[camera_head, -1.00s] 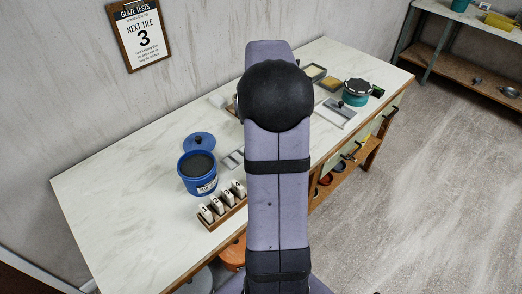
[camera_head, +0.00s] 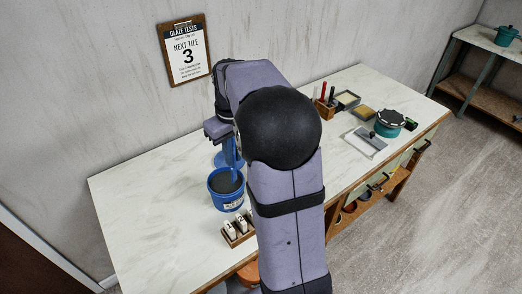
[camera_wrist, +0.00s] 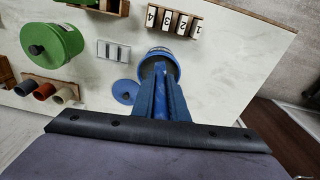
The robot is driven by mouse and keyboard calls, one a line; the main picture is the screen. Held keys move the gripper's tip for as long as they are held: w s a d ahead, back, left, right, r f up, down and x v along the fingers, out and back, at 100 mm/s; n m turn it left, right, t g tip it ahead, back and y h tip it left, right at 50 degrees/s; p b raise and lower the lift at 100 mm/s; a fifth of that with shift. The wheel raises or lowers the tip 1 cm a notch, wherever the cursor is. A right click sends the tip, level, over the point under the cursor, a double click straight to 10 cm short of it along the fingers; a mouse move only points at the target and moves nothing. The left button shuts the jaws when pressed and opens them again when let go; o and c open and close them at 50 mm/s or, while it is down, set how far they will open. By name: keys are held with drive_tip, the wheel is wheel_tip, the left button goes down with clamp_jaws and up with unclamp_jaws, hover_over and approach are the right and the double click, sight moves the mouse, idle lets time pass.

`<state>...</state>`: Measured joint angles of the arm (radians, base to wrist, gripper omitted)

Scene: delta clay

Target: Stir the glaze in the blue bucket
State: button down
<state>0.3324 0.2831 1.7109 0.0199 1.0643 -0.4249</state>
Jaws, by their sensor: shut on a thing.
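The blue bucket (camera_head: 226,200) stands open on the worktop, left of my arm, with dark glaze (camera_head: 225,180) inside; its rim also shows in the wrist view (camera_wrist: 174,60). My gripper (camera_wrist: 161,80) points down over the bucket and is shut on a blue stirrer (camera_wrist: 160,88), seen between the fingers. In the head view a blue shaft reaches down to the bucket's opening, its lower end at or in the glaze; how deep I cannot tell. The blue lid (camera_wrist: 125,91) lies beside the bucket.
A wooden rack of numbered tiles (camera_wrist: 175,20) stands close to the bucket. A green lidded bucket (camera_wrist: 52,42), a rack of cups (camera_wrist: 45,91) and a grey slotted item (camera_wrist: 114,50) lie further off. The wall with a clipboard (camera_head: 185,50) is behind.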

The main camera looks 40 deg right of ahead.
drive_tip(key=w+m, duration=0.1)
drive_tip(key=w+a+m, duration=0.1)
drive_tip(key=m, duration=0.1)
drive_tip(key=w+m+t, duration=0.1)
drive_tip(key=w, duration=0.1)
drive_tip(key=shift+w+a+r+m+h, duration=0.1)
drive_tip(key=shift+a+r+m+h, duration=0.2)
drive_tip(key=shift+a+r+h, duration=0.1)
drive_tip(key=shift+f, duration=0.2)
wheel_tip(320, 180, down, 13)
drive_tip(key=b, duration=0.9)
idle(0.6)
idle(0.6)
